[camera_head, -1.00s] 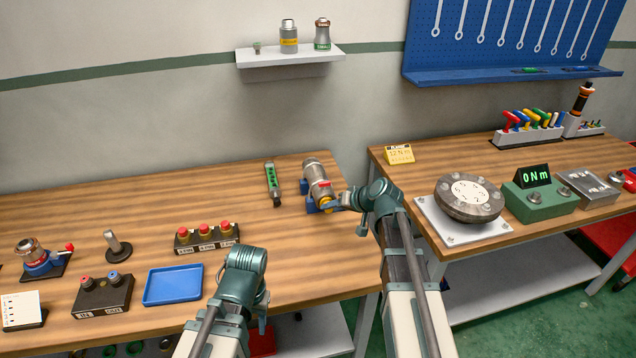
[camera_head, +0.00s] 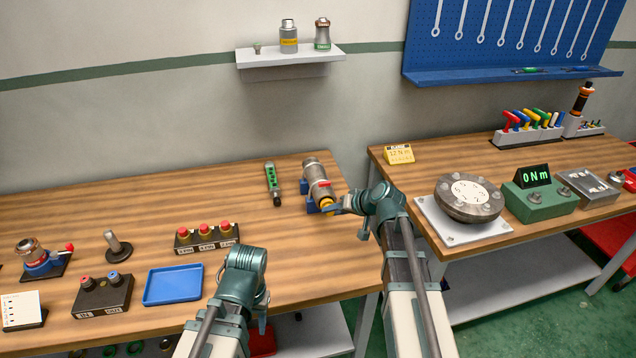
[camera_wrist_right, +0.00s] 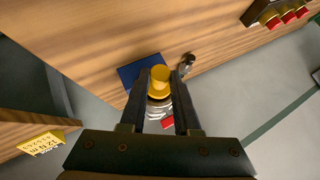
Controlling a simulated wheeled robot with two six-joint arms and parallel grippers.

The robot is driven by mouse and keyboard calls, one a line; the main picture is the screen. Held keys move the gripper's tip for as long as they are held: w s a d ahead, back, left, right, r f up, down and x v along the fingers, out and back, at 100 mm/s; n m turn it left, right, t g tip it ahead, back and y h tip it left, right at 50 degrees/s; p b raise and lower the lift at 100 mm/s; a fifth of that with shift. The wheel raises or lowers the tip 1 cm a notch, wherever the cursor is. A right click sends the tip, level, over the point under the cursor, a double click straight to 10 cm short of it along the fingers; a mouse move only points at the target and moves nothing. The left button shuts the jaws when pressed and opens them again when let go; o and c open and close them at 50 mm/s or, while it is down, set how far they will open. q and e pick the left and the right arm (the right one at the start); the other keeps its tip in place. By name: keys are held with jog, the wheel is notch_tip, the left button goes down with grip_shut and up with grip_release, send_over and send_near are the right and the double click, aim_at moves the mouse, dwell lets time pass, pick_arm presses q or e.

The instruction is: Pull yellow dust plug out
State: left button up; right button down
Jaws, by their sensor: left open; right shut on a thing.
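The yellow dust plug (camera_head: 327,204) is at the near end of a grey metal pipe body (camera_head: 317,178) held in a blue vise (camera_head: 313,208) on the left bench. My right gripper (camera_head: 340,206) reaches it from the right. In the right wrist view the plug (camera_wrist_right: 160,75) is between the two fingers of my right gripper (camera_wrist_right: 160,95), which is shut on it. The metal body shows right behind the plug, and I cannot tell whether the plug is still seated. My left gripper (camera_head: 262,312) hangs low at the bench's front edge, open, its fingertips hardly visible.
A green-marked tool (camera_head: 273,183) lies left of the vise. A blue tray (camera_head: 173,285) and a red-button box (camera_head: 207,237) stand further left. A yellow "12 Nm" sign (camera_head: 399,154) and a round flange (camera_head: 468,197) are on the right bench.

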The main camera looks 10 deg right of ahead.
jog(key=shift+s, duration=1.4)
jog(key=shift+r, duration=0.1)
jog(key=s+r+m+g+p, duration=0.1)
jog(key=s+r+g+p, duration=0.3)
jog(key=p, duration=0.6)
jog(key=shift+s+d+r+g+h, duration=0.15)
jog(key=shift+s+r+g+h, duration=0.25)
jog(key=shift+g, duration=0.5)
